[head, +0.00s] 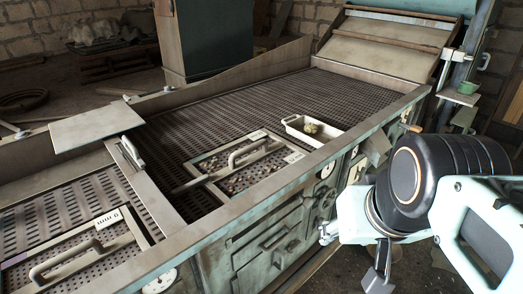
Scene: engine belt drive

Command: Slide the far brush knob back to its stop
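I cannot single out the far brush knob with certainty. Small knob-like fittings show on the left rail (20,134) and on the back rail (168,89) of the long perforated bed (230,112). My gripper (345,245) is low at the right, in front of the machine's front side and apart from the bed. My black arm joint covers part of it, and its fingers are too small and edge-on to show whether they are open.
A framed screen with a handle (235,160) lies mid-bed; another (78,255) lies at the near left. A white tray (300,133) with a lump in it stands near the front rim. A tall grey-green column (210,40) rises behind. A sloped hopper (375,55) closes the far end.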

